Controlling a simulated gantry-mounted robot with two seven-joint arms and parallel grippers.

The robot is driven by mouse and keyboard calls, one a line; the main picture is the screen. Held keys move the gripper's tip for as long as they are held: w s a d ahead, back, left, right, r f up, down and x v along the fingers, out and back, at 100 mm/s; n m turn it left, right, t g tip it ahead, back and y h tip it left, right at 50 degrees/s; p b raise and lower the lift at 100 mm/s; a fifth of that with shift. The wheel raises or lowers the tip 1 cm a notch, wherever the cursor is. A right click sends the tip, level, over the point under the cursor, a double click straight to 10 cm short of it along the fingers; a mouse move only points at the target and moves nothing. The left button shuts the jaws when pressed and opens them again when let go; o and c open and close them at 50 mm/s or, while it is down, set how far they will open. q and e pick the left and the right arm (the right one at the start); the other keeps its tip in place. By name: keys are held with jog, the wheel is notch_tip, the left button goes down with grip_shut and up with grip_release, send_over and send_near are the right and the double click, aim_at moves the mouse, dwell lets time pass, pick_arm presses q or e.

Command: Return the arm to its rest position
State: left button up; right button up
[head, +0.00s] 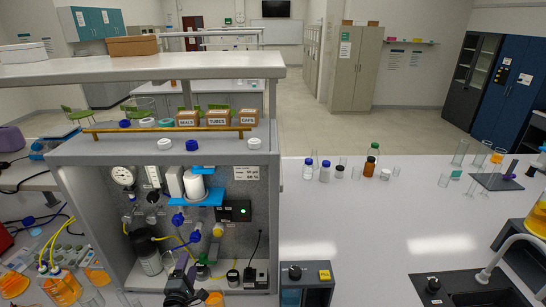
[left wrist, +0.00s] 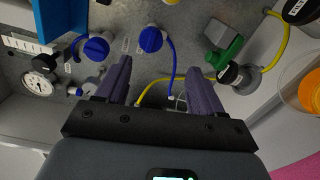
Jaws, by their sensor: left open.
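My left gripper (head: 184,266) is low in the head view, in front of the open grey membrane rig cabinet (head: 80,215). Its dark body partly hides the cabinet's lower front. In the left wrist view the two purple fingers of this gripper (left wrist: 163,85) stand apart with nothing held between them. Beyond the fingers are blue-handled valves (left wrist: 97,48), a blue tube and a yellow tube on the grey back panel. A pressure gauge (head: 123,176) is at the cabinet's upper left. My right gripper is in neither view.
Orange-filled flasks (head: 62,287) stand left of the cabinet. A dark box with a knob (head: 294,273) sits at its right. Bottles (head: 325,172) and glassware stand farther back on the white bench (head: 375,220). The bench's middle is clear. A sink (head: 465,285) is at right.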

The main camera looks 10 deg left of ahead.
pick_arm(q)
jog(key=s+f+m+g+h+p, duration=0.2)
jog(key=s+f+m+p, duration=0.3)
jog(key=s, duration=0.8)
jog(key=s+d+r+m+g, duration=0.3)
jog(key=s+d+m+g, duration=0.1)
jog(key=s, duration=0.4)
jog(key=s+d+r+m+g+h+p, duration=0.1)
jog(key=s+d+r+m+g, duration=0.2)
jog(key=s+d+m, duration=0.4)
jog(key=s+d+r+m+g+h, duration=0.1)
jog(key=s+d+r+m+g, duration=0.3)
jog(key=s+m, duration=0.4)
jog(key=shift+s+d+g, duration=0.4)
jog(key=shift+s+d, duration=0.5)
jog(key=shift+s, duration=0.35)
